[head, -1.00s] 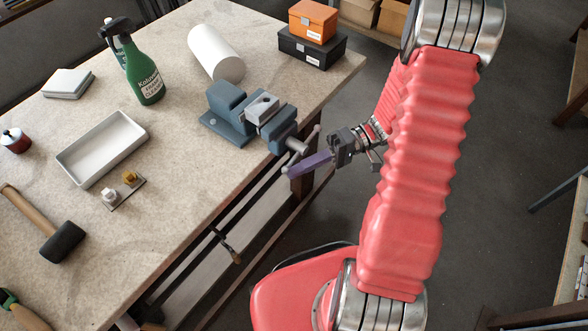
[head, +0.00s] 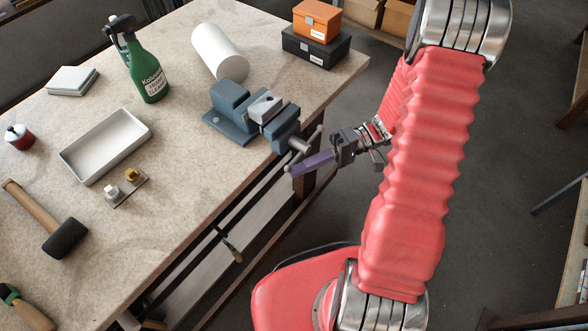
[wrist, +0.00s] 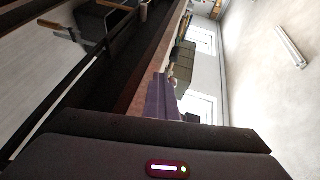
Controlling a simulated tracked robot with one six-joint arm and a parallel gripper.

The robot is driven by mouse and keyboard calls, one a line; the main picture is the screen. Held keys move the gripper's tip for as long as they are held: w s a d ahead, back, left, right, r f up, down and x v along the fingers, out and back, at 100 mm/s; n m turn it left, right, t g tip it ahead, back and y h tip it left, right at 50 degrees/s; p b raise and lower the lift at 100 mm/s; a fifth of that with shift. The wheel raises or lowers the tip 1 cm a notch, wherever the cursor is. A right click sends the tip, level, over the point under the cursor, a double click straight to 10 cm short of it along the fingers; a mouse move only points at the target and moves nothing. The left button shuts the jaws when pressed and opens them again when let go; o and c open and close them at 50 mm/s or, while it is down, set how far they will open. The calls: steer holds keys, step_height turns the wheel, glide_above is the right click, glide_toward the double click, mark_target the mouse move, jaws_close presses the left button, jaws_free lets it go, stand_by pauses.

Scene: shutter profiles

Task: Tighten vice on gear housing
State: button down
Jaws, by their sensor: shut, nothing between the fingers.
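The blue-grey vice (head: 228,118) stands at the table's right edge. A light grey block, apparently the gear housing (head: 265,106), sits between its jaws. The vice's bar handle (head: 312,138) sticks out past the edge, slanting from upper right to lower left. My gripper (head: 294,170) is off the table edge, its purple fingers shut and empty. The fingers lie across the handle's lower end in the head view; I cannot tell whether they touch it. In the wrist view the purple fingers (wrist: 163,98) show above the dark gripper body, and the vice is not clearly visible.
On the table (head: 190,170) are a white cylinder (head: 217,52), a green spray bottle (head: 148,75), a white tray (head: 106,145), a mallet (head: 62,238) and small fittings (head: 125,186). An orange box (head: 317,18) sits on a black case (head: 315,48) behind the vice.

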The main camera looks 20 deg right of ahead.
stand_by(0.4)
steer(key=d+f, duration=0.6)
steer(key=d, duration=0.4)
steer(key=shift+w+d, duration=0.4)
steer(key=shift+a, duration=0.1)
